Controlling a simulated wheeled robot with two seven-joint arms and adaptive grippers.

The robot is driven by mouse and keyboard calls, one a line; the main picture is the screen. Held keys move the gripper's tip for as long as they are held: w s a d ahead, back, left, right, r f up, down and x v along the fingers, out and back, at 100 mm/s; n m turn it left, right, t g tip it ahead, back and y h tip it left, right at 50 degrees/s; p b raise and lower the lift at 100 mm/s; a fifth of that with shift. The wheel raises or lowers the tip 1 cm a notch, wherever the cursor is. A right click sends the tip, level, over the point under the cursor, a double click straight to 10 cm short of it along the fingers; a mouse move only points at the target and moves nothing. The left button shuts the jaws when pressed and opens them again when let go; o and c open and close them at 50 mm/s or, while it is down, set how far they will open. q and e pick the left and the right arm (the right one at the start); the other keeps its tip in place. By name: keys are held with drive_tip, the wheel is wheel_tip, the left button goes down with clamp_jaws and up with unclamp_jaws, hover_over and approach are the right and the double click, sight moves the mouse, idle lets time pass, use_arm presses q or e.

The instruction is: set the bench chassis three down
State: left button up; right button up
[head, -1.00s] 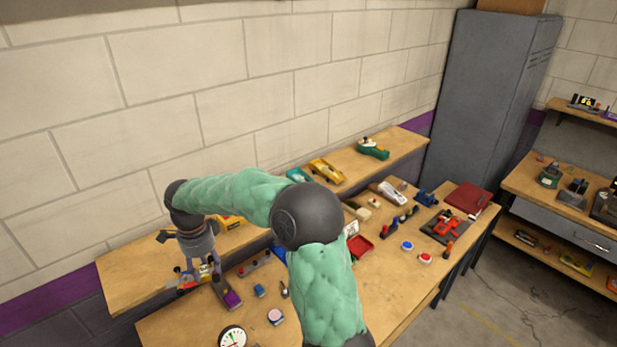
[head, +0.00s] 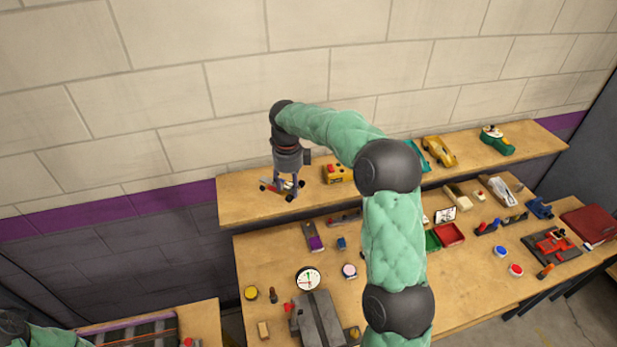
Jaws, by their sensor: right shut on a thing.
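My right gripper (head: 287,190) is over the left part of the raised wooden shelf (head: 240,205), its fingers pointing down. It is shut on a small chassis (head: 268,185) with red, pale and dark parts, which shows at the fingers. The fingers partly hide the chassis, and I cannot tell whether it touches the shelf. I cannot tell any numbering on it. Part of my left arm (head: 40,337) shows in the bottom left corner, with its gripper out of view.
A yellow toy (head: 335,174) stands just right of the gripper on the shelf. A yellow car (head: 440,152) and a green toy (head: 496,140) are farther right. The bench (head: 262,258) below holds a dial (head: 308,280), a grey machine (head: 318,322) and a red tray (head: 450,235). A striped track (head: 140,335) lies bottom left.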

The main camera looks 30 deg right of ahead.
drive_tip(key=w+d+f+p, duration=0.1)
drive_tip(key=w+d+f, duration=0.1)
drive_tip(key=w, duration=0.1)
drive_tip(key=w+d+f+p, duration=0.1)
drive_tip(key=w+f+p, duration=0.1)
drive_tip(key=w+f, duration=0.1)
drive_tip(key=w+d+f+p, duration=0.1)
drive_tip(key=w+d+f, duration=0.1)
drive_tip(key=w+f, duration=0.1)
drive_tip(key=shift+w+d+p, duration=0.3)
drive_tip(key=shift+w+d, duration=0.05)
drive_tip(key=shift+w, duration=0.25)
drive_tip(key=shift+w+d+f, duration=0.25)
drive_tip(key=shift+w+f, duration=0.15)
drive_tip(key=shift+f, duration=0.25)
wheel_tip(320, 180, down, 3)
drive_tip(key=shift+r+p, duration=0.1)
drive_tip(key=shift+p, duration=0.45)
drive_tip(key=shift+f, duration=0.35)
drive_tip(key=o, duration=1.3)
drive_tip(key=shift+r, duration=0.15)
